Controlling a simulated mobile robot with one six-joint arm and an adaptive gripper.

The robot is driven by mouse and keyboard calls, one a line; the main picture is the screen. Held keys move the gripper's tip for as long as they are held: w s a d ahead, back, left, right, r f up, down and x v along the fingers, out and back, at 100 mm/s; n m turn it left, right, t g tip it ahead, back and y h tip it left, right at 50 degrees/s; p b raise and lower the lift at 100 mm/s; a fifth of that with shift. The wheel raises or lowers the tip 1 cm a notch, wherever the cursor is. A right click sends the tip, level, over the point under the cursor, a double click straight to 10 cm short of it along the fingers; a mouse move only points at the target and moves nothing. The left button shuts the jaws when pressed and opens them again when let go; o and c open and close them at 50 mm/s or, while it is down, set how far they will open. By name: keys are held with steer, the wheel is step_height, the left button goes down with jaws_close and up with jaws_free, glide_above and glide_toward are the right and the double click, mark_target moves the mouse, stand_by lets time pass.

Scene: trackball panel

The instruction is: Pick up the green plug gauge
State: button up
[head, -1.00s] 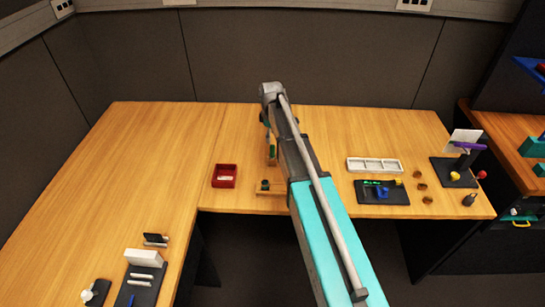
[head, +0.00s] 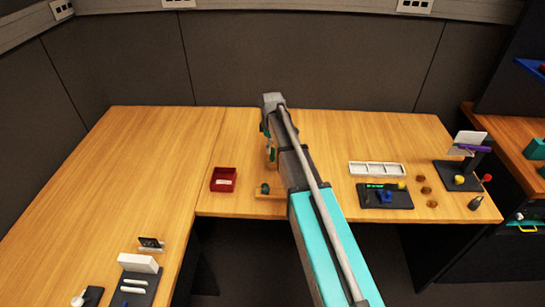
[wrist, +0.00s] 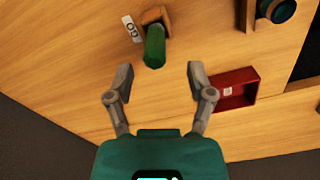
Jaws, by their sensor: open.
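The green plug gauge (wrist: 154,48) shows in the wrist view as a green cylinder at a wooden block (wrist: 157,15), near a white label reading GO (wrist: 132,29). My gripper (wrist: 160,74) is open and empty. Its two fingers stand apart on either side of the gauge's near end, slightly short of it in the picture. Nothing is between the fingers. In the head view my arm covers much of this spot, and a bit of green (head: 271,154) shows beside it.
A red open box (head: 223,180) sits left of my arm, and shows right of my fingers in the wrist view (wrist: 238,88). A wooden base with a dark green round piece (head: 265,189) is close by. A white tray (head: 377,169) and dark mat (head: 402,199) lie to the right.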

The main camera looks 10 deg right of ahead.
mark_target(273, 161)
steer(key=shift+f, duration=0.1)
steer(key=f+b, duration=0.3)
steer(key=shift+w+d+f+b, duration=0.15)
steer(key=shift+d+f+b, duration=0.05)
steer(key=shift+d+b, duration=0.1)
steer(key=shift+f+b, duration=0.8)
jaws_close()
